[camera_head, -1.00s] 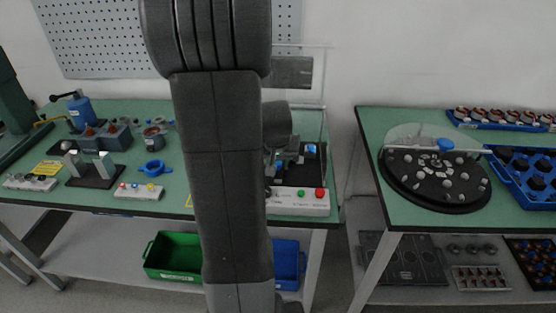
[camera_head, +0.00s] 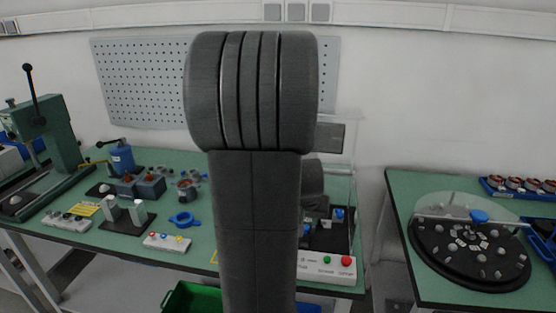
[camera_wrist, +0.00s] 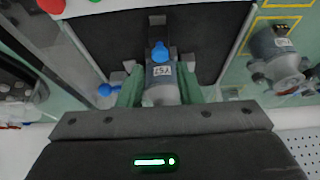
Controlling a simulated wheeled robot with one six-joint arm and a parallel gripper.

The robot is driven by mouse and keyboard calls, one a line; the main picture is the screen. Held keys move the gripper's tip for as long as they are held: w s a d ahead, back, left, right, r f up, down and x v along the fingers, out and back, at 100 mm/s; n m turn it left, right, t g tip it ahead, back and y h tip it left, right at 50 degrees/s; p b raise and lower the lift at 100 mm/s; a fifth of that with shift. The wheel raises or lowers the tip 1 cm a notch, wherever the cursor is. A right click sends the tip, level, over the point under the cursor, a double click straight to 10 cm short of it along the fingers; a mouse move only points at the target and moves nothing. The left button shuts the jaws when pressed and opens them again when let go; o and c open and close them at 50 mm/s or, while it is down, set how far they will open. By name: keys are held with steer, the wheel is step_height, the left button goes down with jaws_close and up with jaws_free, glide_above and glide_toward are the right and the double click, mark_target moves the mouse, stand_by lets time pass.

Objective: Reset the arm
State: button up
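My gripper (camera_wrist: 161,88) shows in the wrist view with its green fingers on either side of a grey cylindrical part (camera_wrist: 161,92). The part carries a white label and a blue knob and lies at the dark test fixture (camera_wrist: 205,40). The fingers look very close to the part, but I cannot tell whether they press on it. In the head view my own arm stands upright in the middle and hides the gripper. The fixture (camera_head: 340,238) shows just right of the arm, behind a control box (camera_head: 322,267) with green and red buttons.
The green-topped bench holds a blue ring (camera_head: 185,219), a small button box (camera_head: 167,242), grey stands (camera_head: 126,213) and a green press (camera_head: 50,140). A clear upright panel stands beside the fixture. A second table (camera_head: 400,215) at right holds a round black tray (camera_head: 428,257).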

steer(key=b+x, duration=0.2)
steer(key=x, duration=0.3)
steer(key=shift+w+f+b, duration=0.1)
steer(key=shift+f+b, duration=0.15)
steer(key=shift+b, duration=0.1)
steer(key=shift+w+d+r+p, duration=0.15)
steer(key=shift+w+r+p, duration=0.2)
steer(key=shift+w+p, duration=0.1)
steer(key=shift+w+d, duration=0.2)
steer(key=shift+w, duration=0.35)
steer(key=shift+f, duration=0.1)
